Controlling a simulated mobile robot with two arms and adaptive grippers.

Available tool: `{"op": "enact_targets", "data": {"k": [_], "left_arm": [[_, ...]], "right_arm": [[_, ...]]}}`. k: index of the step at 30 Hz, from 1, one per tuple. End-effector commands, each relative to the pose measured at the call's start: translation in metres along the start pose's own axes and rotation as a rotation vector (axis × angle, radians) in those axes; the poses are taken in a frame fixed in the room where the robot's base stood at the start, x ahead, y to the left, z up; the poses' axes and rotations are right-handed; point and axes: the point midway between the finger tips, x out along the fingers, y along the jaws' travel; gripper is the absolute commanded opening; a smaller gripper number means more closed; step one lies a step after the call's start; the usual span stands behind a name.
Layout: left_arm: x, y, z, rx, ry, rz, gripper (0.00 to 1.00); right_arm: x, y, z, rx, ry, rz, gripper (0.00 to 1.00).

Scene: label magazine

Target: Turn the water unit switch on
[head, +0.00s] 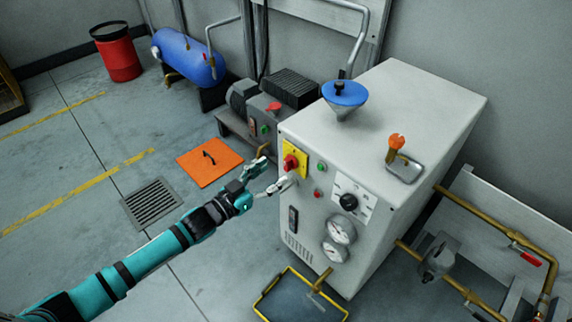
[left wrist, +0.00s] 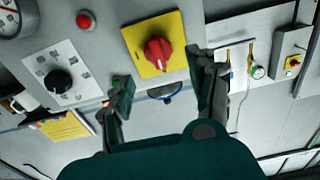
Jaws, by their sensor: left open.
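The water unit is a white cabinet (head: 400,110) right of centre in the head view. On its front, a red rotary switch (head: 290,162) sits on a yellow plate (head: 301,155). In the left wrist view the red switch (left wrist: 157,52) and its yellow plate (left wrist: 168,22) are at the upper middle. My left gripper (head: 272,174) is open and empty, just in front of the switch. In the left wrist view its fingers (left wrist: 161,78) stand apart, one to each side below the switch, not visibly touching it. My right gripper is not in view.
Beside the switch are a green button (head: 321,167), a red button (head: 318,193), a black dial (head: 348,202) and gauges (head: 341,230). A blue funnel (head: 345,95) stands on the cabinet. A yellow-rimmed tray (head: 272,284) lies at its foot. Brass pipes run at right.

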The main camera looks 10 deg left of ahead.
Motion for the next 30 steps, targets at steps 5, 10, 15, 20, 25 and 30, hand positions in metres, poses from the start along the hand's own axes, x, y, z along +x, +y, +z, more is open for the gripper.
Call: {"op": "enact_targets", "data": {"k": [5,10,15,20,25,30], "left_arm": [[0.035,0.0,0.0,0.002,0.003,0.0,0.59],[0.054,0.0,0.0,0.0,0.002,0.0,0.59],[0.06,0.0,0.0,0.0,-0.001,0.0,0.59],[0.061,0.0,0.0,0.0,-0.001,0.0,0.59],[0.06,0.0,0.0,0.0,0.0,0.0,0.46],[0.06,0.0,0.0,0.0,0.0,0.0,0.24]], "right_arm": [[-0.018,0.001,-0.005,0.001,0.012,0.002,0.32],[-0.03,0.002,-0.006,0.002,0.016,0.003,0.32],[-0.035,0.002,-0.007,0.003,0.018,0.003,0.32],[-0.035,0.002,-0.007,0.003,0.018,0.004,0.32],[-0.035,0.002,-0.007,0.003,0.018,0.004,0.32],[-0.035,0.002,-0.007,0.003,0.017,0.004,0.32]]}}
